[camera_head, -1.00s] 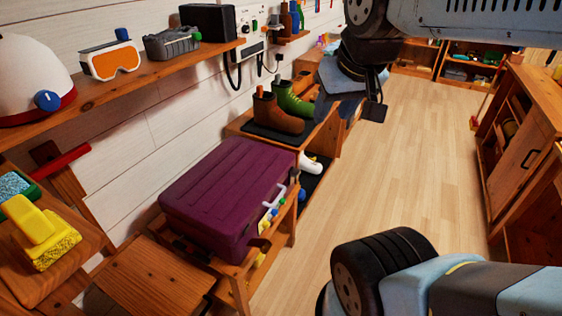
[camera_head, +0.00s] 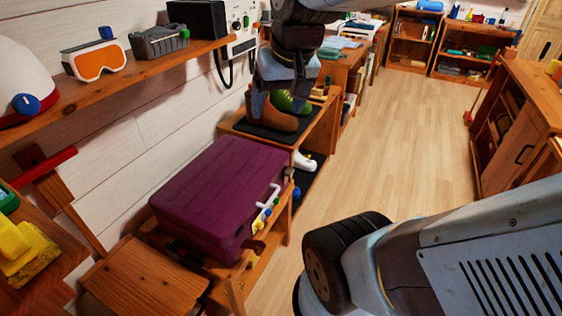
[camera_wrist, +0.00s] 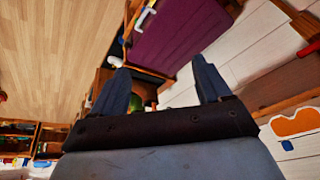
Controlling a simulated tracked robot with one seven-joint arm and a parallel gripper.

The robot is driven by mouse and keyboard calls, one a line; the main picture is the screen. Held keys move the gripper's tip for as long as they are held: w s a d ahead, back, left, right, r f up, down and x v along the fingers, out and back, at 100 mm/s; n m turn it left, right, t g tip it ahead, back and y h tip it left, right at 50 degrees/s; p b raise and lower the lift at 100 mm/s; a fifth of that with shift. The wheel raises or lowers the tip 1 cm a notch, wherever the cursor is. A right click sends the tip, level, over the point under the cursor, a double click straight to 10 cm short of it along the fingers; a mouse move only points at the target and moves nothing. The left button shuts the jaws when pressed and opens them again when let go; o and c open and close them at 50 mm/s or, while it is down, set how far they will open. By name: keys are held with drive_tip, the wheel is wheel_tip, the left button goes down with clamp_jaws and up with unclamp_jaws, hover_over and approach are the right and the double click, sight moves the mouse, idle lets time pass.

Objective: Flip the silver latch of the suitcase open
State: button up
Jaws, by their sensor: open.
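The purple suitcase (camera_head: 215,190) lies flat and closed on a low wooden bench against the wall. Its front side has a pale handle (camera_head: 268,194) and small coloured parts. I cannot make out the silver latch clearly. My gripper (camera_head: 286,85) hangs above and beyond the suitcase, in front of the boots, apart from the suitcase. In the wrist view my gripper (camera_wrist: 164,75) is open with nothing between its fingers. There the suitcase (camera_wrist: 178,35) is beyond the fingertips at the top, its pale handle (camera_wrist: 143,17) at its left edge.
Brown and green boots (camera_head: 272,112) stand on a dark mat just behind my gripper. A wall shelf (camera_head: 110,85) with goggles (camera_head: 97,62) and a white helmet (camera_head: 22,75) runs above the suitcase. A wooden cabinet (camera_head: 520,130) stands at right. The floor (camera_head: 405,135) between is clear.

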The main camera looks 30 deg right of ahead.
drive_tip(key=w+d+f+m+g+y, duration=0.2)
drive_tip(key=w+d+f+m+y, duration=0.35)
drive_tip(key=w+f, duration=0.45)
drive_tip(key=w+d+f+m+g+y, duration=0.1)
drive_tip(key=w+d+f+m+y, duration=0.3)
drive_tip(key=w+d+f+m, duration=0.45)
drive_tip(key=w+d+f+m+t+y, duration=0.2)
drive_tip(key=d+f, duration=0.2)
drive_tip(key=f, duration=0.4)
drive_tip(key=w+d+f+m+t+y, duration=0.1)
drive_tip(key=w+d+f+m+t, duration=0.2)
drive_tip(key=f, duration=0.6)
drive_tip(key=m+t+h, duration=0.2)
drive_tip(key=m+t, duration=0.6)
approach(293, 173)
drive_tip(key=x, duration=0.9)
drive_tip(key=shift+w+a+r, duration=0.1)
drive_tip(key=shift+w+a, duration=0.1)
drive_tip(key=shift+w, duration=0.15)
drive_tip(key=shift+c, duration=0.2)
